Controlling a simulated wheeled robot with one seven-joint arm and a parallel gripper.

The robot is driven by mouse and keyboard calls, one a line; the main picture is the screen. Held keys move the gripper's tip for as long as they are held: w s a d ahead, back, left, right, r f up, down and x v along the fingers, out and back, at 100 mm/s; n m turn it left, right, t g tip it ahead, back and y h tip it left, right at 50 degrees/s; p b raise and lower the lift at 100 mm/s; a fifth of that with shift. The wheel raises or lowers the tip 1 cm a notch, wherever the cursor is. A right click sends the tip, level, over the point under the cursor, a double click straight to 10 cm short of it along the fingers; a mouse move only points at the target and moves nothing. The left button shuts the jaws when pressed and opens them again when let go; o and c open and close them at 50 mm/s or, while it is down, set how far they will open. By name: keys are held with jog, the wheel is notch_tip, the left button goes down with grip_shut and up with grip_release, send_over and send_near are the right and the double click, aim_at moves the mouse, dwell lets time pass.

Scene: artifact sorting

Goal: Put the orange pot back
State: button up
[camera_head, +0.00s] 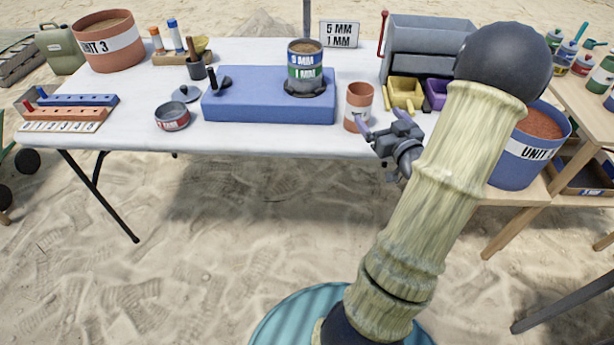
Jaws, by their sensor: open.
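The orange pot (357,106) stands upright on the white table near its front edge, just right of the blue block. It is a plain orange-brown cylinder with an open top; a small pale label shows low on its side. My gripper (383,122) is open just right of the pot, its purple fingers pointing toward the pot and the table. The left finger lies close to the pot's lower right side; I cannot tell whether it touches. No other orange pot of this size is clear in view.
The blue block (235,108) carries a stack of labelled sieves (305,68). Yellow bins (404,91) and a purple bin (436,95) sit behind my gripper. A blue UNIT bucket (556,137) stands right of my arm. A small grey pan (172,117) is left.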

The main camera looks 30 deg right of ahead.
jog(key=w+a+f+g, duration=0.1)
jog(key=a+f+g, duration=0.15)
jog(key=a, duration=0.25)
jog(key=w+a+f+n+g, duration=0.1)
jog(key=w+a+g, duration=0.15)
jog(key=a, duration=0.25)
jog(key=a+f+g, duration=0.1)
jog(key=a+g, duration=0.2)
jog(key=a, duration=0.2)
jog(key=s+a+f+g+y, duration=0.1)
jog(key=s+a+g+y, duration=0.1)
jog(key=s+a+g, duration=0.5)
jog(key=s+a, duration=0.5)
jog(key=a, duration=0.4)
jog(key=shift+a+n+y, duration=0.3)
jog(key=shift+n+y, duration=0.1)
